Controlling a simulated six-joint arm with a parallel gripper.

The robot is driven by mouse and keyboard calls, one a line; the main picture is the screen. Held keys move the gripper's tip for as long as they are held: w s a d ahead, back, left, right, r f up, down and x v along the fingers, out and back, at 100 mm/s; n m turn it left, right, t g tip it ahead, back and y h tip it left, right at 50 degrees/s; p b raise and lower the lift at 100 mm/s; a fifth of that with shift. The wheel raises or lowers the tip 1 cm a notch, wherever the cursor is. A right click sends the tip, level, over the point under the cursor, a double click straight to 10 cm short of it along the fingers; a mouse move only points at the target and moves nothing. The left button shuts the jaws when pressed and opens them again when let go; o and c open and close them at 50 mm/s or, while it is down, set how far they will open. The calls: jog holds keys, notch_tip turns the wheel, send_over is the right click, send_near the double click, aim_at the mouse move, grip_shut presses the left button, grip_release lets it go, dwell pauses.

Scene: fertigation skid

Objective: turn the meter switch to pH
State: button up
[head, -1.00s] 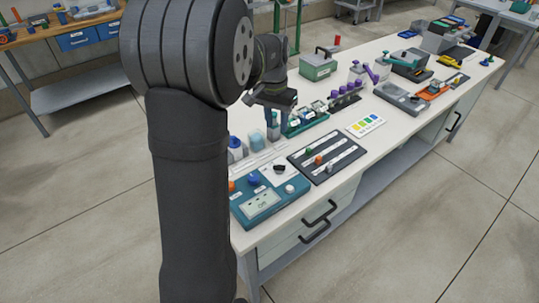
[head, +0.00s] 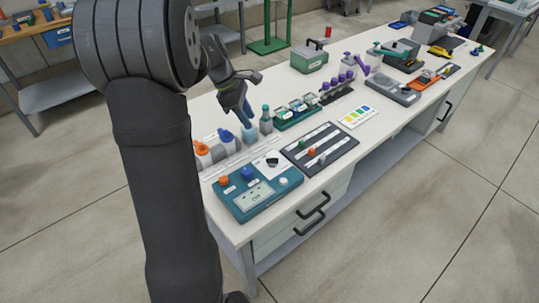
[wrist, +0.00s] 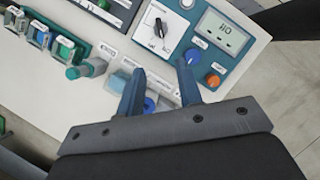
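The teal meter (head: 241,207) sits at the near left end of the bench. Its black switch (head: 272,162) is on a white dial plate at the back right of the meter. In the wrist view the switch (wrist: 160,28) is a dark pointer knob on the white plate, set at an angle; I cannot read which mark it points to. The meter's display (wrist: 216,33) is lit with dark characters. My gripper (head: 247,122) hangs above the bench behind the meter, tilted. In the wrist view its blue fingers (wrist: 160,70) are apart with nothing held between them.
Space above the meter is clear.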

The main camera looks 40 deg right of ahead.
aim_at(271, 159)
jog(key=x, duration=1.7)
jog(key=shift+f, duration=0.1)
jog(key=shift+c, duration=0.2)
grip_shut()
